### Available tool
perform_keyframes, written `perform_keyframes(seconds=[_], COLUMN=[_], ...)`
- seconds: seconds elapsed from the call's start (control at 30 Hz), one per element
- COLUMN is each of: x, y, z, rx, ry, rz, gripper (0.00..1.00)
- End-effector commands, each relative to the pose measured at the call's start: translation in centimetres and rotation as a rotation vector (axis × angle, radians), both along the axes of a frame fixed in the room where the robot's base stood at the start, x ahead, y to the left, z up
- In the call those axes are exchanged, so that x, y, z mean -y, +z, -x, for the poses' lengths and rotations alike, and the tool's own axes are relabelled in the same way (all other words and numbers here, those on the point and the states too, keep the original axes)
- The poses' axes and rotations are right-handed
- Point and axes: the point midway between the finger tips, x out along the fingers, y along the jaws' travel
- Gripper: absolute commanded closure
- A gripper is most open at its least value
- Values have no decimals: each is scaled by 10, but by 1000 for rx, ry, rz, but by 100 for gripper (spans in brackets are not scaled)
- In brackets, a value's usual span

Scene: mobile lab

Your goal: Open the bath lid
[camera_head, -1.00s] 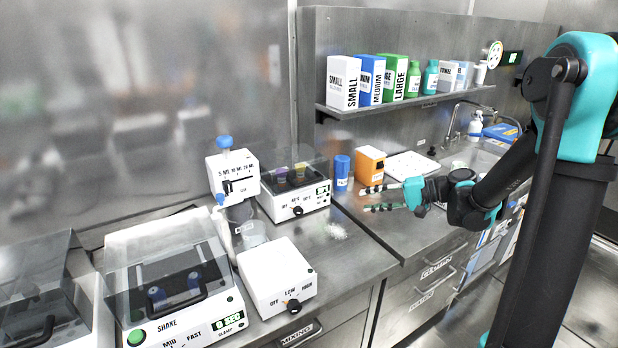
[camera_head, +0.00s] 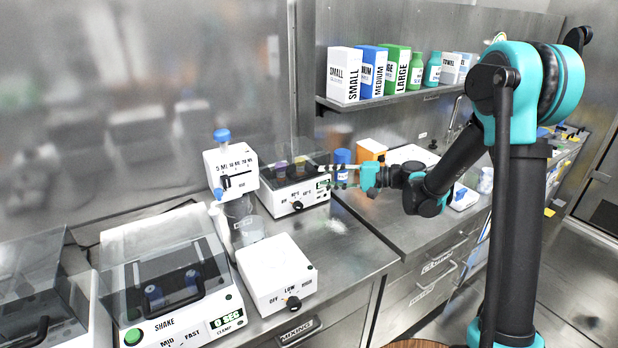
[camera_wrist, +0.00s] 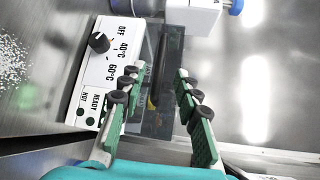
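The bath (camera_head: 292,201) is a white box with a dial and temperature marks, at the back of the near counter in the head view. Its dark see-through lid (camera_head: 303,160) appears lowered over several coloured tubes. My gripper (camera_head: 325,176) is at the bath's right end, close to the lid's front edge. In the wrist view my gripper (camera_wrist: 156,72) is open, its two green fingers apart with nothing held between them. The bath's white front panel (camera_wrist: 105,60) is left of the fingers, and the lid (camera_wrist: 160,115) shows between them. Contact cannot be told.
A blue bottle (camera_head: 342,160) and an orange box (camera_head: 371,150) stand just behind my gripper. A white dispenser unit (camera_head: 230,170) is left of the bath. A mixer (camera_head: 277,275) and a shaker (camera_head: 170,265) stand in front. White powder (camera_head: 335,226) lies on the counter.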

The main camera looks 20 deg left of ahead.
Motion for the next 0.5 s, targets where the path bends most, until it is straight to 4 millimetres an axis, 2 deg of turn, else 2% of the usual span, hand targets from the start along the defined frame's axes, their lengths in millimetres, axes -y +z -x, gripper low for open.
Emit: perform_keyframes(seconds=[0.03, 0.2, 0.3, 0.5], x=[-11, -39, -50, -61], y=[-2, -6, -7, -9], z=[2, 4, 5, 6], rx=[1, 1, 1, 0], ry=[3, 3, 2, 0], rz=[1, 1, 1, 1], gripper=[68, 68, 68, 68])
